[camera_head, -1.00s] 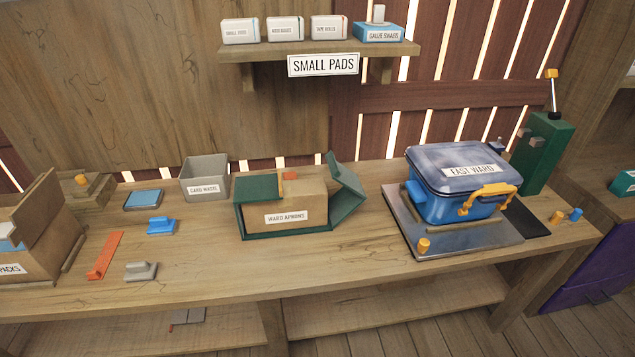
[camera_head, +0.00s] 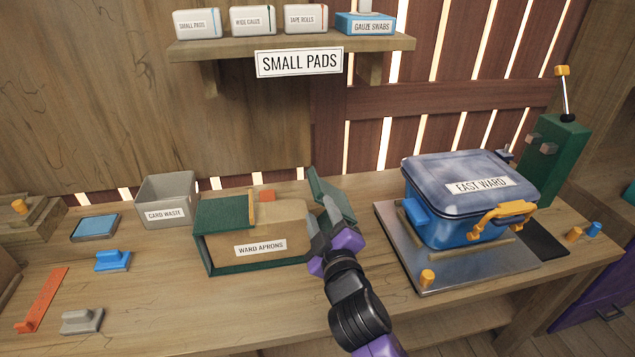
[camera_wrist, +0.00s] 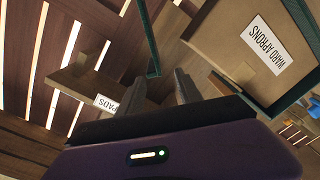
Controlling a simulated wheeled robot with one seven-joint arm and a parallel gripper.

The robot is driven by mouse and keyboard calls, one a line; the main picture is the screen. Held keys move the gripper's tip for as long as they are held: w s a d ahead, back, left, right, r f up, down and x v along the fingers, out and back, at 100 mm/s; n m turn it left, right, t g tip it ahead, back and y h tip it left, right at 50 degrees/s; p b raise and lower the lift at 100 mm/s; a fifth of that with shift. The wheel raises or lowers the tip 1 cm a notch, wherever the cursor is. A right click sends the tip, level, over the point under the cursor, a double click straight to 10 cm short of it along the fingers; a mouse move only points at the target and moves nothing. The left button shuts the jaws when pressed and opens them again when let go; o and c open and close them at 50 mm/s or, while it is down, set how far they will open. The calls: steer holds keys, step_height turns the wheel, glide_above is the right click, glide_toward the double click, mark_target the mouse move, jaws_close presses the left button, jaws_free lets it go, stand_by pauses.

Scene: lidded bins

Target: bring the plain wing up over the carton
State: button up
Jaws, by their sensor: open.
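The tan carton (camera_head: 275,228), labelled WARD APRONS, sits in a green cradle (camera_head: 210,266). A green wing (camera_head: 222,213) with a tan strip along its edge lies over the carton's left part. The plain green wing (camera_head: 328,188) stands out at the right side, tilted away from the carton. My gripper (camera_head: 323,222) is open at the plain wing's near side, by the carton's right end. In the wrist view the fingers (camera_wrist: 208,82) are apart, with the carton (camera_wrist: 225,45) beyond them and a thin green edge (camera_wrist: 151,45) to their left. Contact with the wing cannot be told.
A blue bin (camera_head: 450,222) labelled EAST WARD stands on a metal plate (camera_head: 400,262) to the right. A grey box (camera_head: 165,187) stands left of the carton. A shelf (camera_head: 290,46) hangs above the bench. The bench front before the carton is clear.

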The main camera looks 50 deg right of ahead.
mark_target(316, 182)
steer(key=shift+w+d+r+h, duration=0.15)
steer(key=shift+w+d+r, duration=0.15)
steer(key=shift+d, duration=0.2)
steer(key=shift+w+d+r+h, duration=0.15)
steer(key=shift+w+d, duration=0.2)
steer(key=shift+d, duration=0.1)
steer(key=p+x, duration=0.1)
steer(key=x, duration=0.6)
steer(key=shift+w+d, duration=0.15)
steer(key=shift+w, duration=0.05)
steer(key=c, duration=0.9)
